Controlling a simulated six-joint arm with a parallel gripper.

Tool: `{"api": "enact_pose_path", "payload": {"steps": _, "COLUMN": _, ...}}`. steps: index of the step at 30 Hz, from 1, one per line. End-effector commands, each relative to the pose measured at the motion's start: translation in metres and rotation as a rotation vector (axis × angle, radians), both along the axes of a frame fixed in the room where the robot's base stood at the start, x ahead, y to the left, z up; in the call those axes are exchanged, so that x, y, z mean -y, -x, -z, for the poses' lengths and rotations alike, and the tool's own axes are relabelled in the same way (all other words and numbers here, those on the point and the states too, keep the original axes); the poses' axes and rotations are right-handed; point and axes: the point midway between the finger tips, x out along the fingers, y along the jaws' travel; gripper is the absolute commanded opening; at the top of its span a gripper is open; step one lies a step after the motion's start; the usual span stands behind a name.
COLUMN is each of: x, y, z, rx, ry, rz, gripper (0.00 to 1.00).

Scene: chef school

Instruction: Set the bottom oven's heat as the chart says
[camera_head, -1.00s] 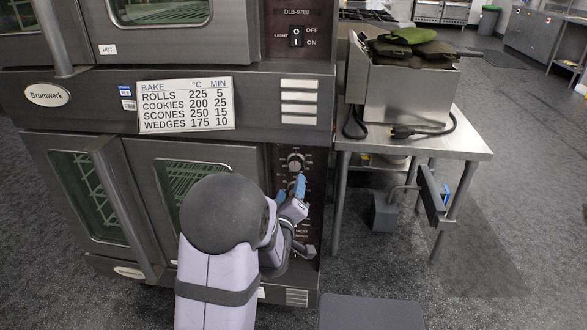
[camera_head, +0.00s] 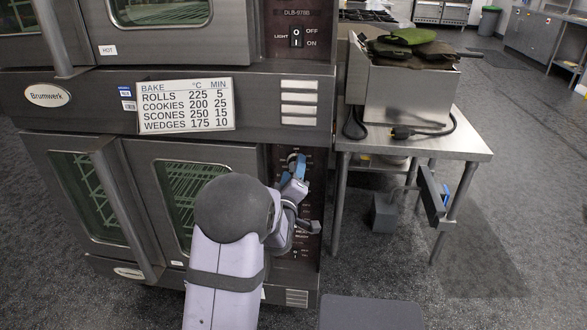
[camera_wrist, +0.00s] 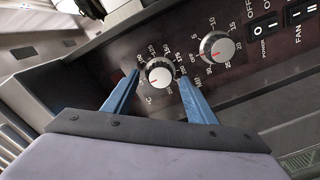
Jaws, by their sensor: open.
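The chart (camera_head: 186,104) on the oven front reads rolls 225 °C, 5 min; cookies 200, 25; scones 250, 15; wedges 175, 10. The bottom oven (camera_head: 139,190) has a dark control panel (camera_head: 312,180) at its right. In the wrist view, the round silver temperature knob (camera_wrist: 158,75), with a °C scale, lies between the blue fingertips of my gripper (camera_wrist: 160,79). The gripper is open; contact cannot be told. The knob's red mark points toward the lower left of the picture; its exact setting is unclear.
A timer knob (camera_wrist: 217,47) sits close beside the temperature knob, with power (camera_wrist: 265,30) and fan (camera_wrist: 300,14) switches beyond. A steel table (camera_head: 455,145) with a metal bin (camera_head: 405,95) and its cord stands right of the oven.

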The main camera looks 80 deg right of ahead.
Motion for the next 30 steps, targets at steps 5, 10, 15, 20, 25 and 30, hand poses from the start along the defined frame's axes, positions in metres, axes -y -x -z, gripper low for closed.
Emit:
{"api": "enact_pose_path", "payload": {"steps": 5, "x": 0.013, "y": 0.0, "z": 0.0, "rx": 0.0, "ry": 0.0, "rz": 0.0, "gripper": 0.52}}
{"api": "enact_pose_path", "payload": {"steps": 10, "x": 0.017, "y": 0.0, "z": 0.0, "rx": 0.001, "ry": 0.0, "rz": 0.0, "gripper": 0.52}}
{"api": "enact_pose_path", "payload": {"steps": 15, "x": 0.017, "y": 0.0, "z": 0.0, "rx": 0.001, "ry": 0.0, "rz": 0.0, "gripper": 0.52}}
{"api": "enact_pose_path", "payload": {"steps": 20, "x": 0.017, "y": 0.0, "z": 0.0, "rx": 0.001, "ry": 0.0, "rz": 0.0, "gripper": 0.23}}
{"api": "enact_pose_path", "payload": {"steps": 25, "x": 0.016, "y": 0.0, "z": 0.0, "rx": 0.002, "ry": 0.0, "rz": 0.0, "gripper": 0.2}}
{"api": "enact_pose_path", "payload": {"steps": 30, "x": 0.016, "y": 0.0, "z": 0.0, "rx": 0.025, "ry": 0.0, "rz": 0.0, "gripper": 0.2}}
